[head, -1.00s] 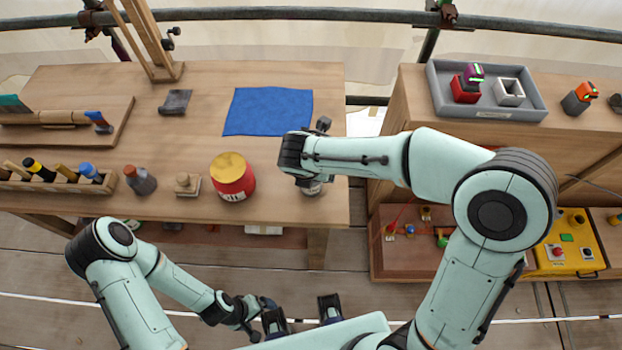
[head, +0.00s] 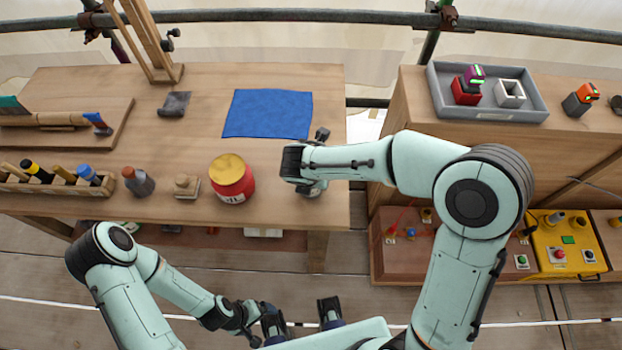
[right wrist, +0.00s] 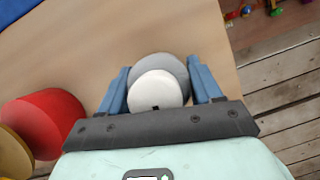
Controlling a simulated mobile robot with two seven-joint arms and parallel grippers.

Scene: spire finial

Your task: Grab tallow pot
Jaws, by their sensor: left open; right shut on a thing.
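The tallow pot, as I take it, is a small round grey pot (right wrist: 160,68) with a white round top, in the right wrist view. My right gripper (right wrist: 160,85) has one blue finger on each side of it and is shut on it. In the head view the right gripper (head: 308,182) is over the front right edge of the workbench and hides most of the pot (head: 313,191). Whether the pot touches the bench cannot be told. My left gripper (head: 303,315) is open and empty, low in front of the bench.
A red jar with a yellow lid (head: 231,178) stands just left of the right gripper. A blue cloth (head: 268,113) lies behind. A small stamp-like block (head: 187,187), a brown-capped bottle (head: 138,182) and a tool rack (head: 55,185) line the front edge. A grey tray (head: 488,108) is at right.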

